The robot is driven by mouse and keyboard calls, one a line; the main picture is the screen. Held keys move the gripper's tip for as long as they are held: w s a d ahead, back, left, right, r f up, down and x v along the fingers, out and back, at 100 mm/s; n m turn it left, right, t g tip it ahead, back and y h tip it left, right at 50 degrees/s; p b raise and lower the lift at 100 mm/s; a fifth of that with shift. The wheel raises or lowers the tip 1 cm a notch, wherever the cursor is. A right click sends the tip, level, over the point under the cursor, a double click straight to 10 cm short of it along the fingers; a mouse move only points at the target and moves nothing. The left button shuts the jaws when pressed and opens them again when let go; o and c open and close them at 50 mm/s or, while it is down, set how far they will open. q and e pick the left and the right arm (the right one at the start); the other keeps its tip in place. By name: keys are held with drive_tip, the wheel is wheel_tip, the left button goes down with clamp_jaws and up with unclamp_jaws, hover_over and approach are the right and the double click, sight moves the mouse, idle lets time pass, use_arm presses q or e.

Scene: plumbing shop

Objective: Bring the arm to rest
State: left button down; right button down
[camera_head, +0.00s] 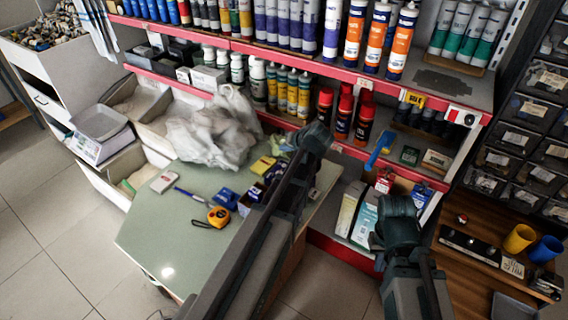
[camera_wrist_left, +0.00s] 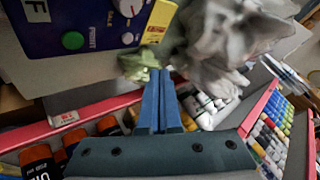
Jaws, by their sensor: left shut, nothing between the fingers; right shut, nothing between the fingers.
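My left arm (camera_head: 290,195) reaches up across the right side of the green table in the head view. Its fingers cannot be made out there. In the left wrist view my left gripper (camera_wrist_left: 158,74) shows shut and empty, its two blue fingers side by side. Their tips appear near a crumpled green item (camera_wrist_left: 135,64), and I cannot tell whether they touch it. My right arm (camera_head: 405,265) is folded at the lower right of the head view, in front of the shelves. The right fingers do not show.
The green table (camera_head: 165,235) holds a clear plastic bag (camera_head: 215,130), an orange tape measure (camera_head: 218,216) and small boxes. Behind it stand red-edged shelves (camera_head: 330,74) with bottles and cartridges. A wooden surface (camera_head: 470,280) with yellow and blue cups lies at right. Floor is open at left.

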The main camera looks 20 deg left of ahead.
use_arm(q)
drive_tip(key=s+d+f+m+g+h+p, duration=0.1)
drive_tip(key=s+d+m+g+h+p, duration=0.4)
drive_tip(key=s+d, duration=1.9)
drive_tip(key=shift+s+d+f+m+h, duration=0.15)
drive_tip(key=shift+s+d+m+h, duration=0.15)
drive_tip(key=shift+d+m+h, duration=0.65)
drive_tip(key=shift+d+n, duration=0.15)
drive_tip(key=shift+n, duration=0.1)
